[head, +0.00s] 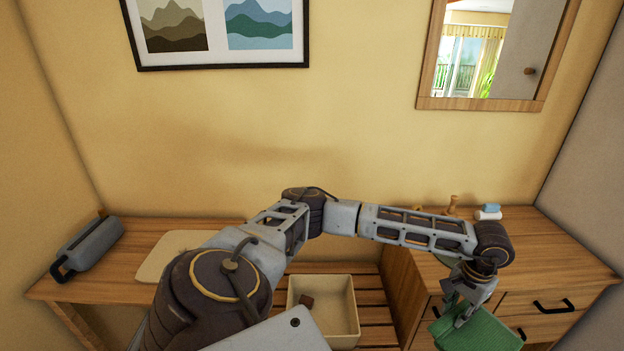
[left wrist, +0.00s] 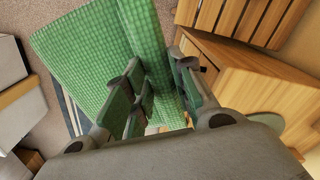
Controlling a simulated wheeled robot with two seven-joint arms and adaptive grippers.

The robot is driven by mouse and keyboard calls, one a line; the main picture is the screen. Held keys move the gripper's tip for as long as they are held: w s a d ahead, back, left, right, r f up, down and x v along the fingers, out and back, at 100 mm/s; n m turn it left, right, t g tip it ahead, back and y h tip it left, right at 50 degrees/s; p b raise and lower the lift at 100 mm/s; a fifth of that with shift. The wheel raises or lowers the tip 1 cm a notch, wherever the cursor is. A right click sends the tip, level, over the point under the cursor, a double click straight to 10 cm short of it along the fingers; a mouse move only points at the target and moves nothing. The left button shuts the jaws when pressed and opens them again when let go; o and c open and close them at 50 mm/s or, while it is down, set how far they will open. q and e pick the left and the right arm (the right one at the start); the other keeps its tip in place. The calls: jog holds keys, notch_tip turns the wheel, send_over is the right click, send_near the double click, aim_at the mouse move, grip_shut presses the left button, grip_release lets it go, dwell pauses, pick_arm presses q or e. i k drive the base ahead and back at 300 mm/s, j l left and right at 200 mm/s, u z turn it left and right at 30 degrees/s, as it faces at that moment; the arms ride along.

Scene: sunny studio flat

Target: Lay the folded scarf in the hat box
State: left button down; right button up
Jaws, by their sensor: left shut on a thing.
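The folded scarf (head: 482,332) is green with a woven texture. My left gripper (head: 463,316) is shut on it and holds it in front of the drawer fronts at the lower right of the head view. In the left wrist view the scarf (left wrist: 85,60) hangs between and beyond the fingers (left wrist: 158,92). The hat box (head: 320,283) is a cream, open box on the slatted bench, left of the gripper and apart from it. A small brown block (head: 306,301) lies inside. My arm hides part of its front left. My right gripper is not in view.
The slatted wooden bench (head: 370,296) lies between a desk (head: 135,242) at left and a wooden drawer unit (head: 560,254) at right. The unit's side stands between scarf and box. A grey case (head: 88,246) and a cream mat (head: 172,250) lie on the desk.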

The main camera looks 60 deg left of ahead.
aim_at(320, 320)
jog(key=k+j, duration=0.2)
jog(key=k+j+z, duration=0.1)
jog(key=j, duration=0.35)
jog(key=k+j, duration=0.1)
jog(key=j, duration=0.2)
jog(key=k+j+z, duration=0.1)
jog(key=j, duration=0.25)
jog(key=k+j, duration=0.15)
jog(key=j, duration=0.15)
jog(key=k+j+z, duration=0.1)
jog(key=j, duration=0.25)
jog(key=k, duration=0.05)
